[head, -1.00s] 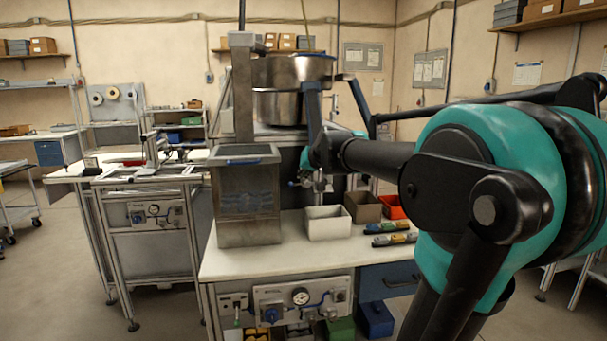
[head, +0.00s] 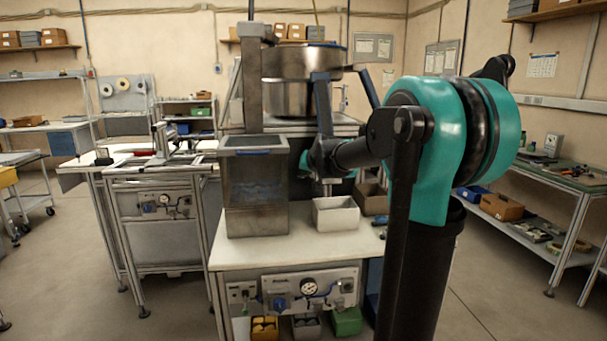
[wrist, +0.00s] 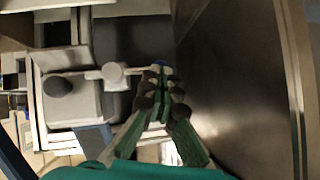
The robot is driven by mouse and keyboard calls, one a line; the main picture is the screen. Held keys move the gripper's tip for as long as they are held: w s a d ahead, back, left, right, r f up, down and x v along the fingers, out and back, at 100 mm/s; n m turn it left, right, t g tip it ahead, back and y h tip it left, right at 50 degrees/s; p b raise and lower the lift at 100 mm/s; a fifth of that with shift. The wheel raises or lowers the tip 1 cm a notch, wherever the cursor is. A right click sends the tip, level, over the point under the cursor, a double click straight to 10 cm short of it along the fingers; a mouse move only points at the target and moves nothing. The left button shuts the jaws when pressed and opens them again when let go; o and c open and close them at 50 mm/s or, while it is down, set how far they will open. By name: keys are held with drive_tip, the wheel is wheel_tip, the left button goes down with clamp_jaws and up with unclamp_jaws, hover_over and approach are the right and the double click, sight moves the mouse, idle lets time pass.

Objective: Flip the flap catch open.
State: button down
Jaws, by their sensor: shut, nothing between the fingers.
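A tall grey see-through hopper (head: 256,185) with a blue strip (head: 262,152) along its top front edge stands on the white bench. I cannot make out the flap catch for certain in either view. My gripper shows in the wrist view (wrist: 160,80) with its green-padded fingers shut and nothing between them. A pale rod with a round end (wrist: 113,74) lies left of the tips. In the head view my gripper is small and mostly hidden by my arm, right of the hopper.
A large smooth brownish panel (wrist: 240,75) runs close along my fingers' right side in the wrist view. A white bin (head: 336,213) and a brown bin (head: 371,198) stand on the bench (head: 290,250). A metal bowl (head: 288,98) is behind the hopper.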

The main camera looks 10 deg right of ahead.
drive_tip(key=shift+a+f+n+h, duration=0.2)
drive_tip(key=shift+f+n+h, duration=0.25)
drive_tip(key=shift+n+h, duration=0.15)
idle(0.6)
drive_tip(key=f, duration=0.1)
drive_tip(key=f+n+h, duration=0.1)
drive_tip(key=f+h, duration=0.1)
drive_tip(key=f, duration=0.1)
drive_tip(key=shift+d, duration=0.25)
idle(0.6)
drive_tip(key=shift+r, duration=0.2)
drive_tip(key=shift+r, duration=0.6)
drive_tip(key=shift+s, duration=0.1)
drive_tip(key=d+v, duration=0.1)
drive_tip(key=v, duration=1)
drive_tip(key=shift+s+a+r, duration=0.3)
drive_tip(key=shift+a+r, duration=0.05)
drive_tip(key=shift+a, duration=0.15)
drive_tip(key=shift+f, duration=0.1)
